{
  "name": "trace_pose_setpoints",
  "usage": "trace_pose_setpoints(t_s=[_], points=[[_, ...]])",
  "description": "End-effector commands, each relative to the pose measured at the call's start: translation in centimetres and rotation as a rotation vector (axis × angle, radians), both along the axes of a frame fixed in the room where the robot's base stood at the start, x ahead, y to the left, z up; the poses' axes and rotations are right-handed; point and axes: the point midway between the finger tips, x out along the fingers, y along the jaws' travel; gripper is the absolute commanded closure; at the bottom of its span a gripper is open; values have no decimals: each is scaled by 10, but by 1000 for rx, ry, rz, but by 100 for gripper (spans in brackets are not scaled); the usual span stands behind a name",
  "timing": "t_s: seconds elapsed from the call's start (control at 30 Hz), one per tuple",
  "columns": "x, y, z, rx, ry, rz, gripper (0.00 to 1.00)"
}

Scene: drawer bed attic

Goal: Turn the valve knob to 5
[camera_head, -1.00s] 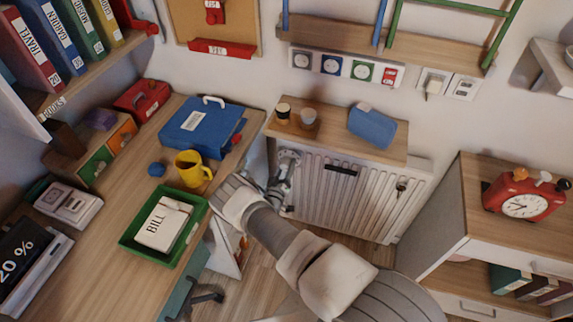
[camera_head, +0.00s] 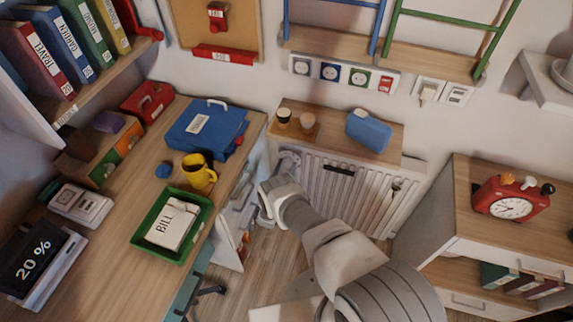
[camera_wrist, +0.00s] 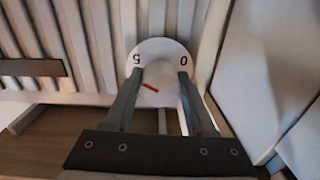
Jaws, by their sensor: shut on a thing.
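In the wrist view, the valve knob (camera_wrist: 154,95) is a round white cap with a red pointer mark. Behind it is a pale dial (camera_wrist: 160,48), with "5" on the left and "0" on the right. The red mark lies left of the cap's middle, slanting up and left towards the side of the 5. My gripper (camera_wrist: 160,75) has one grey finger on each side of the knob and is shut on it.
A wooden shelf (camera_head: 345,130) tops the radiator. A cabinet (camera_head: 480,215) with a red clock (camera_head: 510,199) stands at right.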

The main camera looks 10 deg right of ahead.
Motion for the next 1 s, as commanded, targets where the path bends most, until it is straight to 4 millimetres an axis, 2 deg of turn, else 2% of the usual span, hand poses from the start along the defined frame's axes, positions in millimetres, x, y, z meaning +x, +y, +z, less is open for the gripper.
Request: trace_pose_setpoints(t_s=[0.67,0.7,0.83,1.0], points=[[1,1,1,35,-22,3,100],[1,1,1,35,-23,3,37],[1,1,0,35,-21,2,14],[0,1,0,34,-21,2,14]])
